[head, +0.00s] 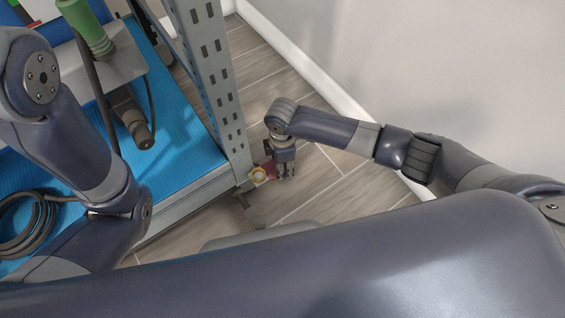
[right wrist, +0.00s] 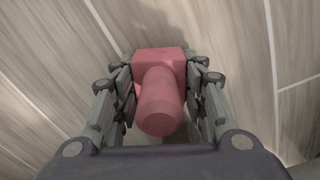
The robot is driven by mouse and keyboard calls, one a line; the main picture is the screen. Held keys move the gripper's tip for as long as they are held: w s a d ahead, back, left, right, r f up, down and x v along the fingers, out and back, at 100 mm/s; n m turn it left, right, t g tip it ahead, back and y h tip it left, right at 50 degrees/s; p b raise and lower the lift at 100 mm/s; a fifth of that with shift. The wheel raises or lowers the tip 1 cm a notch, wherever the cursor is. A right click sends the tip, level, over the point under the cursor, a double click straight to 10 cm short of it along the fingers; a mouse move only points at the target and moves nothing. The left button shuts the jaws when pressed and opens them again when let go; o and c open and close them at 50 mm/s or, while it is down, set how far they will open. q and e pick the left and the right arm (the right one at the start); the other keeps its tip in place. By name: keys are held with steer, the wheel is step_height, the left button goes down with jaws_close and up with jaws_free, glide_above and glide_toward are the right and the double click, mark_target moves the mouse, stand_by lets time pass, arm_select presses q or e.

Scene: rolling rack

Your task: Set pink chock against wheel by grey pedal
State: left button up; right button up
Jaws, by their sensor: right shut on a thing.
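The pink chock (right wrist: 160,92), a block with a rounded knob handle, sits between the fingers of my right gripper (right wrist: 160,105) in the right wrist view. The gripper is shut on it. In the head view my right gripper (head: 286,172) points down near the floor, just right of the rack's corner post. A little of the chock (head: 270,166) shows reddish at its left side. The wheel (head: 258,174), with an orange-yellow centre, is at the foot of the post, close beside the chock; I cannot tell whether they touch. A grey pedal (head: 254,216) sticks out below the wheel. My left gripper is out of view.
The rack's upright post (head: 212,80) stands left of my right gripper. Its blue shelf (head: 185,140) holds a dark tool (head: 134,122) and a coiled cable (head: 25,225). A white wall (head: 440,70) with a skirting board is at the right. Wood-look floor (head: 335,190) is free right of the gripper.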

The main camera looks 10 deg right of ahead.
steer(key=n+p, duration=0.1)
steer(key=n, duration=0.1)
steer(key=shift+r+n, duration=0.1)
steer(key=shift+n, duration=0.2)
steer(key=shift+n+p, duration=0.5)
steer(key=shift+n, duration=0.5)
steer(key=o, duration=1.4)
step_height(320, 180, up, 12)
steer(key=shift+f, duration=0.15)
